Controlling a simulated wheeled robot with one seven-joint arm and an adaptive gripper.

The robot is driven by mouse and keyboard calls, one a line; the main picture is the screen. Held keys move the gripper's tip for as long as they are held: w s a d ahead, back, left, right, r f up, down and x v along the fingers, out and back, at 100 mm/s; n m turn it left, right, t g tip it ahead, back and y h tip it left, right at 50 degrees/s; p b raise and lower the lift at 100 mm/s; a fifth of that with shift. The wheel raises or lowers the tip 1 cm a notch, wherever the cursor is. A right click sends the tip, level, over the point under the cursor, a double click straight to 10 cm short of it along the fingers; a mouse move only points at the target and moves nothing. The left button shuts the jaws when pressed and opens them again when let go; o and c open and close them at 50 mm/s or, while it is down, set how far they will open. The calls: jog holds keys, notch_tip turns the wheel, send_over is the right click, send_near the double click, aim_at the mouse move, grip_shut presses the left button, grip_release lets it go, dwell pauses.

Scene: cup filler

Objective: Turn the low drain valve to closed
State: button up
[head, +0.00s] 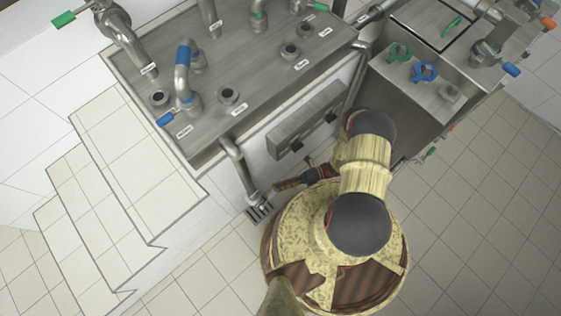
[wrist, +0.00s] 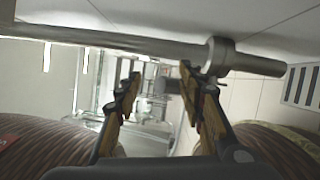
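The grey drain pipe (head: 240,168) runs down from the counter to a floor grate at its lower end. In the wrist view the drain pipe (wrist: 120,38) crosses the top and carries a thick collar (wrist: 219,56) near its right end. My gripper (head: 281,184) is low, just right of the pipe's lower end. In the wrist view my gripper (wrist: 161,74) is open, its right fingertip close to the collar; I cannot tell if they touch. A small grey stub (wrist: 167,86) shows between the fingers. I cannot tell whether it is the valve handle, and the valve's position is unclear.
The floor grate (head: 260,212) lies under the pipe end. White tiled steps (head: 120,190) stand at left. The steel counter (head: 262,75) with taps is above, with a grey wall box (head: 302,122) below its edge. A steel cabinet (head: 415,100) stands right. Tiled floor (head: 490,210) is clear there.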

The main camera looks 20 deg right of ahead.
jog(key=shift+r, duration=0.1)
jog(key=s+d+r+p, duration=0.1)
jog(key=d+r, duration=0.4)
jog(key=d, duration=0.1)
jog(key=shift+d+r, duration=0.3)
jog(key=shift+r, duration=0.05)
dwell(0.7)
jog(key=shift+s+f+b, duration=0.1)
jog(key=shift+b, duration=0.35)
jog(key=shift+c, duration=0.6)
